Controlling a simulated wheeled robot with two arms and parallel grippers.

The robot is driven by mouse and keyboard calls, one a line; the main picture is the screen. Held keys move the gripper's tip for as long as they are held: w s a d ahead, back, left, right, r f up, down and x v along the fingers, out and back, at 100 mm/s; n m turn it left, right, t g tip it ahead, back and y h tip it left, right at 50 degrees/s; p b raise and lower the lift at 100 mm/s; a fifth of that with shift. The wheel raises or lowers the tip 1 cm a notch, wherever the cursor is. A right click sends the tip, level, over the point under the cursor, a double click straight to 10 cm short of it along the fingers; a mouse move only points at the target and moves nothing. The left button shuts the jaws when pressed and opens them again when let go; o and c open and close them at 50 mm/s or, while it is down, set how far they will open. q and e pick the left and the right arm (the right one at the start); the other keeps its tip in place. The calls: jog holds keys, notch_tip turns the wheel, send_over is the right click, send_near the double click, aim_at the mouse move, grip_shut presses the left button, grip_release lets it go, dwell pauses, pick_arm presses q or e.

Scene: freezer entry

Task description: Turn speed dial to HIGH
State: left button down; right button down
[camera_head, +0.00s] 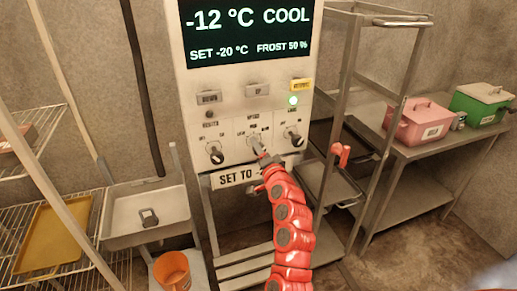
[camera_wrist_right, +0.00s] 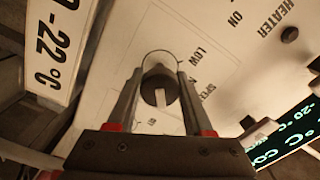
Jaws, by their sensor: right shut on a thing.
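The control panel (camera_head: 238,105) stands in the middle of the head view, with a row of three dials low on its face. My right gripper (camera_head: 262,156) reaches the middle dial and largely hides it there. In the right wrist view, the fingers of my right gripper (camera_wrist_right: 160,90) are shut on the speed dial (camera_wrist_right: 158,88), a round black knob with a white pointer. The pointer faces toward the bottom of that picture. LOW is printed to the knob's upper right, with SPEED beside it; a small label below the knob is hard to read. My left gripper is out of view.
The left dial (camera_head: 215,154) and right dial (camera_head: 294,138) flank the middle one. The display (camera_head: 248,32) reads -12 °C COOL, SET -20 °C. A sink (camera_head: 145,222) and orange bucket (camera_head: 172,272) stand left; a metal rack and table (camera_head: 430,145) stand right.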

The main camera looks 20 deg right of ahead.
jog(key=shift+c, duration=1.5)
grip_release()
jog(key=shift+s, duration=0.1)
jog(key=s+p, duration=0.1)
jog(key=s, duration=1.6)
jog(key=shift+d, duration=0.3)
jog(key=shift+s, duration=0.1)
